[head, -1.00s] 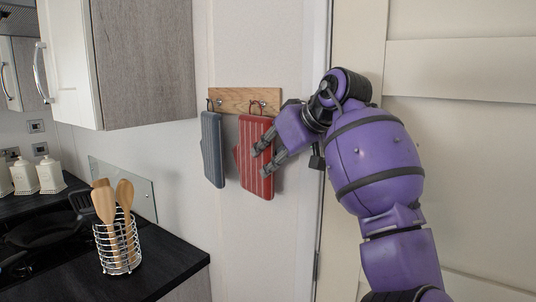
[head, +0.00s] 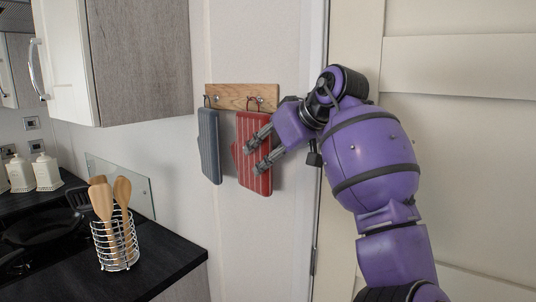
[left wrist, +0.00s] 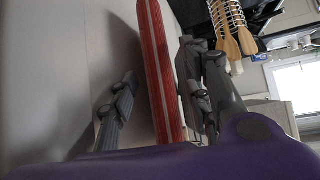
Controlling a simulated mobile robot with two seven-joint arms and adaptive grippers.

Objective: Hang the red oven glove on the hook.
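The red oven glove (head: 254,128), with pale stripes, hangs upright against the wall below the right hook (head: 254,102) of a wooden hook board (head: 229,91). Its dark loop shows at that hook. My left gripper (head: 252,159) is at the glove, its fingers overlapping the front in the head view. In the left wrist view the glove (left wrist: 160,65) stands edge-on between the spread fingers of the gripper (left wrist: 158,98). A clear gap shows on the left finger's side; the right finger is close to the glove, contact unclear. My right gripper is out of view.
A grey glove (head: 209,145) hangs on the left hook, close beside the red one. A wall cabinet (head: 145,60) is at upper left. Below it, a dark worktop (head: 165,262) carries a wire utensil holder (head: 118,250). A pale door (head: 460,150) is on the right.

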